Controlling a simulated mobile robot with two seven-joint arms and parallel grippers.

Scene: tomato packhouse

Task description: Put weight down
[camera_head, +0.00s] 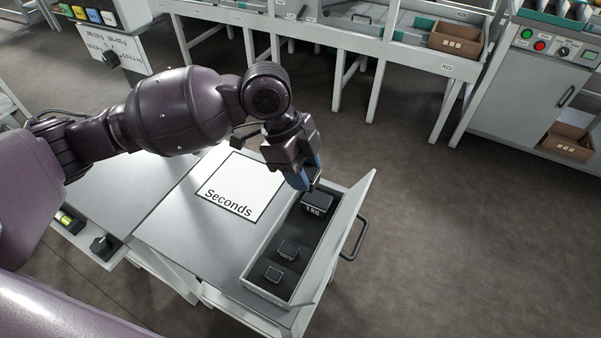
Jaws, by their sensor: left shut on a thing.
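My left gripper (306,181), with blue fingers, is over the far end of an open drawer (252,275) and is shut on a dark weight (317,203). The weight is the largest one in view and has pale lettering on its side that is too small to read surely. It is upright at the far end of the drawer; I cannot tell whether it touches the floor. Two smaller dark weights, a middle one (288,250) and a near one (273,275), sit in the same drawer. My right gripper is not in view.
A white sheet marked "Seconds" (241,187) lies on the grey worktop (180,226) left of the drawer. The drawer's front panel (346,229) and dark handle (356,240) stand at its right. Open floor lies further right. A bench with a brown box (456,40) stands behind.

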